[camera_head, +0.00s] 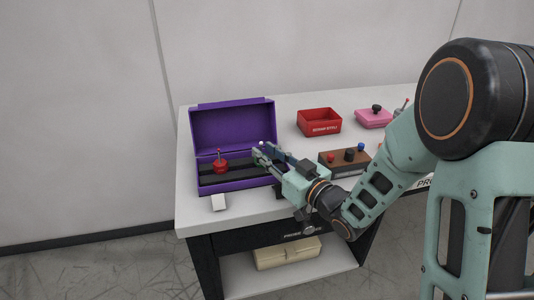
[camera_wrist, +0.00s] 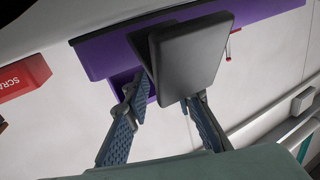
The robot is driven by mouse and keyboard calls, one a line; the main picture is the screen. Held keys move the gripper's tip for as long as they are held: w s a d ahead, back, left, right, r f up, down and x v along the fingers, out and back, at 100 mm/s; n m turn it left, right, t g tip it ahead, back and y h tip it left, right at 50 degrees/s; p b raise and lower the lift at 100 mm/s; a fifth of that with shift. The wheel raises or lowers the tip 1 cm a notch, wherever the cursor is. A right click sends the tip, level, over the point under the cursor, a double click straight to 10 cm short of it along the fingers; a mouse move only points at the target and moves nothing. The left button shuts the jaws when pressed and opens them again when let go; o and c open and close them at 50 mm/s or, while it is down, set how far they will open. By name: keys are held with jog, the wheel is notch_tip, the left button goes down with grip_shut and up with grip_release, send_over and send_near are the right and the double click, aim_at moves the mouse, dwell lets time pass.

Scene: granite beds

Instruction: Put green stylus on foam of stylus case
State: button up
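The purple stylus case (camera_head: 233,127) stands open on the table with its lid up; it also shows in the wrist view (camera_wrist: 97,54). Dark foam (camera_head: 207,178) lines its base. A red piece (camera_head: 220,166) with a thin red-tipped stick sits on the foam. My gripper (camera_head: 264,155) reaches over the right end of the case. In the wrist view its fingers (camera_wrist: 165,98) stand apart, and a dark grey slab (camera_wrist: 190,55) overlaps the right fingertip. I cannot tell whether the slab is held. I cannot clearly make out the green stylus.
A red box (camera_head: 319,121), a pink box (camera_head: 373,118) with a dark knob and a brown block (camera_head: 330,169) with coloured knobs stand to the right. A small white block (camera_head: 219,202) lies near the front edge. A beige box (camera_head: 288,252) is on the lower shelf.

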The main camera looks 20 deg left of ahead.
jog(key=shift+r, duration=0.15)
jog(key=shift+d+r+p, duration=0.1)
jog(key=shift+d+p, duration=0.1)
jog(key=shift+p, duration=0.1)
jog(key=v, duration=1.1)
jog(key=shift+s+d, duration=0.2)
jog(key=shift+s, duration=0.1)
jog(key=shift+w, duration=0.1)
